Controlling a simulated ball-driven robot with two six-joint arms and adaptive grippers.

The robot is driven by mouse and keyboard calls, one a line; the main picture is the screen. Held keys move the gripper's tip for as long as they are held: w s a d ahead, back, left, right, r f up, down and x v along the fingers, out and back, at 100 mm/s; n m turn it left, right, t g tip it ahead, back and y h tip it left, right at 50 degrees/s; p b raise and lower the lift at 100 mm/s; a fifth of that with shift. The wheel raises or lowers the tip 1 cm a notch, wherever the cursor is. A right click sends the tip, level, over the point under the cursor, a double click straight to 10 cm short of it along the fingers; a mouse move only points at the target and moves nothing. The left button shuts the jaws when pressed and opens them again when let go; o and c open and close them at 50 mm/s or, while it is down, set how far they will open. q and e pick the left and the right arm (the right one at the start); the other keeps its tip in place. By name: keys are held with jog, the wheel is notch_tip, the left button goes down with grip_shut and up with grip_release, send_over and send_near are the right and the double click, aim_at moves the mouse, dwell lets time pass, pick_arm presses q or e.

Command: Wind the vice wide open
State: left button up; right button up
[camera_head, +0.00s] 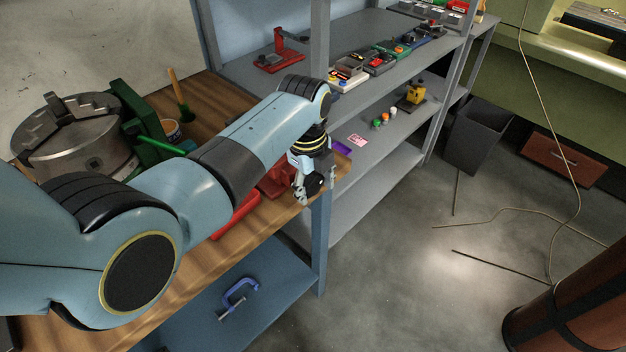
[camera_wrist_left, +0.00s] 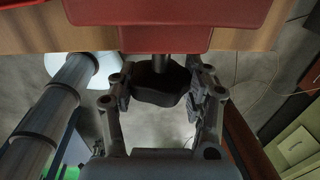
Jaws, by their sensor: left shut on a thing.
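The red vice (camera_head: 272,188) sits at the front edge of the wooden bench, largely hidden behind my left arm. My left gripper (camera_head: 306,196) is at its front, just off the bench edge. In the left wrist view the vice's red body (camera_wrist_left: 165,38) fills the top, with a grey screw coming out towards me. A dark lobed handle (camera_wrist_left: 158,84) is on the end of that screw. The fingers of my left gripper lie on both sides of the handle and are shut on it. The jaw gap cannot be seen. My right gripper is in neither view.
A steel chuck (camera_head: 75,150), a green tool (camera_head: 140,115) and a tin with a brush (camera_head: 172,130) stand on the bench (camera_head: 210,95). A blue clamp (camera_head: 238,297) lies on the lower shelf. Grey shelving (camera_head: 385,150) stands behind my gripper.

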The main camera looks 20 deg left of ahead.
pick_arm(q)
jog(key=shift+s+r+t+p, duration=0.15)
jog(key=shift+t+p, duration=0.35)
jog(key=shift+p, duration=0.25)
jog(key=shift+t+h+p, duration=0.35)
jog(key=shift+t+h, duration=0.15)
jog(key=shift+t, duration=0.3)
jog(key=shift+f+t, duration=0.2)
jog(key=shift+t, duration=0.3)
jog(key=shift+t+h+b, duration=0.5)
jog(key=shift+t, duration=0.4)
jog(key=o, duration=1.2)
jog(key=shift+a, duration=0.1)
jog(key=shift+r, duration=0.1)
jog(key=v, duration=1.1)
jog(key=shift+s+r, duration=0.3)
